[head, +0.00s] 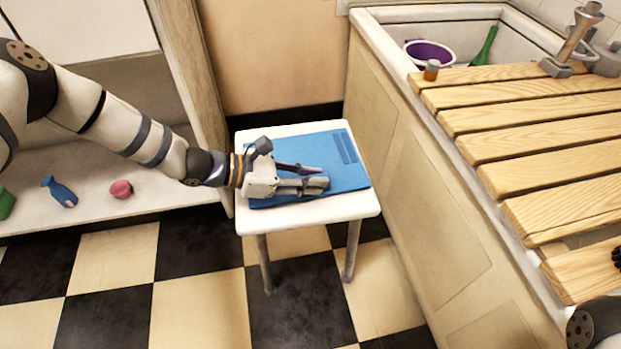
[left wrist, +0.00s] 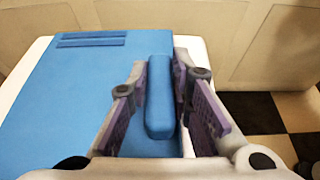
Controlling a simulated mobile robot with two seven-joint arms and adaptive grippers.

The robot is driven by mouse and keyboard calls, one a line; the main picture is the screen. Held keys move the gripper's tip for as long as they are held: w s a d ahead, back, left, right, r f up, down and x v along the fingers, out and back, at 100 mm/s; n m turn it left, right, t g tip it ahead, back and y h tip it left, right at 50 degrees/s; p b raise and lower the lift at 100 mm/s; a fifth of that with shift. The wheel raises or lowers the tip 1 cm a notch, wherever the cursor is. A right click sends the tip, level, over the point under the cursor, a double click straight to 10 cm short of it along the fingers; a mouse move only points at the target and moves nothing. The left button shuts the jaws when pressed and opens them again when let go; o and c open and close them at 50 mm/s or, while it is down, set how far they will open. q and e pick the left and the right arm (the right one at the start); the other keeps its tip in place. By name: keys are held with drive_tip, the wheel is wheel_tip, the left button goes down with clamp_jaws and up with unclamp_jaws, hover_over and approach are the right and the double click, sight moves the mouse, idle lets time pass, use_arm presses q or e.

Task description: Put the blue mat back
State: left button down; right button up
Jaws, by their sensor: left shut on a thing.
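The blue mat (head: 347,176) lies flat on a small white stool (head: 356,207). It has two dark stripes near its far edge and also shows in the left wrist view (left wrist: 70,100). My left gripper (head: 318,178) reaches in from the left, low over the mat. In the left wrist view, its purple-padded fingers (left wrist: 163,85) stand on both sides of a raised blue bar (left wrist: 160,105) on the mat's edge, and the gripper is shut on it. The gripper hides part of the mat in the head view.
A basin (head: 385,45) with wooden slats (head: 530,120) stands right of the stool; a purple bucket (head: 430,52) and green bottle (head: 487,45) are inside. A low shelf at left holds a blue vase-like item (head: 59,192) and a pink item (head: 121,189). The checkered floor in front is clear.

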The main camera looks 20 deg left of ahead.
use_arm(q)
drive_tip(key=shift+f, duration=0.1)
drive_tip(key=c, duration=1.4)
unclamp_jaws()
drive_tip(key=shift+c, duration=0.2)
